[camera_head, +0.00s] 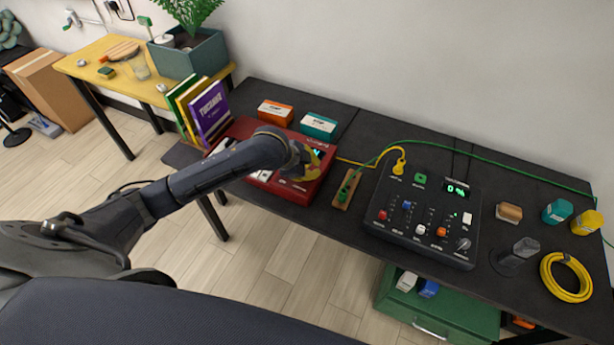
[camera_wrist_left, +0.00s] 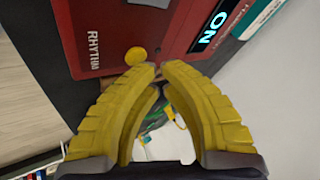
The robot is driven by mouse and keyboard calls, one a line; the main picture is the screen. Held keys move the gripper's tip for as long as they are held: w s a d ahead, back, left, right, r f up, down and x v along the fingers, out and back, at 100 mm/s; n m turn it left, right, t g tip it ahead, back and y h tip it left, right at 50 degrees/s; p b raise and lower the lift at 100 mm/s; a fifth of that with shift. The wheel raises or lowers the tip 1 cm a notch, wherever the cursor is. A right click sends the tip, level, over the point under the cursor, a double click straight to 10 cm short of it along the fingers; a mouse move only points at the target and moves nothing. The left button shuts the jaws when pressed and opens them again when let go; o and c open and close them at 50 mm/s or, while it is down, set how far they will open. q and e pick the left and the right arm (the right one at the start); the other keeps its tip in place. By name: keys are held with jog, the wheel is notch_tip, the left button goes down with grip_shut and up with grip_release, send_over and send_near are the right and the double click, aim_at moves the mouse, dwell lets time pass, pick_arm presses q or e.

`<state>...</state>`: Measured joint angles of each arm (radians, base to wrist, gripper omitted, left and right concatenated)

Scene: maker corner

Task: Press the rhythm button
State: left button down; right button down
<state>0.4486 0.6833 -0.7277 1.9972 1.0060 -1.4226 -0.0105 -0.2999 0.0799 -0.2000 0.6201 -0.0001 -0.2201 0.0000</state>
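The red device (camera_head: 240,130) stands on the black table, partly hidden behind my left arm. In the left wrist view its red panel (camera_wrist_left: 110,25) carries the label RHYTHM and a round yellow button (camera_wrist_left: 135,56) beside that label. A lit display (camera_wrist_left: 209,32) on the panel reads ON. My left gripper (camera_head: 312,165) is over the right part of the red device. In the left wrist view its yellow fingers (camera_wrist_left: 157,68) meet at the tips, with nothing held between them. The tips appear just beside the yellow button; I cannot tell whether they touch it. My right gripper is not in view.
A black control box (camera_head: 424,215) with knobs and a display stands to the right. A wooden strip with a green plug (camera_head: 346,190) lies between the devices. Orange (camera_head: 275,113) and teal (camera_head: 318,126) boxes stand behind the red device. Books (camera_head: 208,110) stand at its left.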

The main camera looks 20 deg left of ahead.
pick_arm(q)
jog(key=shift+f, duration=0.15)
jog(key=shift+f, duration=0.3)
dwell(0.4)
jog(key=shift+r, duration=0.55)
jog(key=shift+r, duration=2.9)
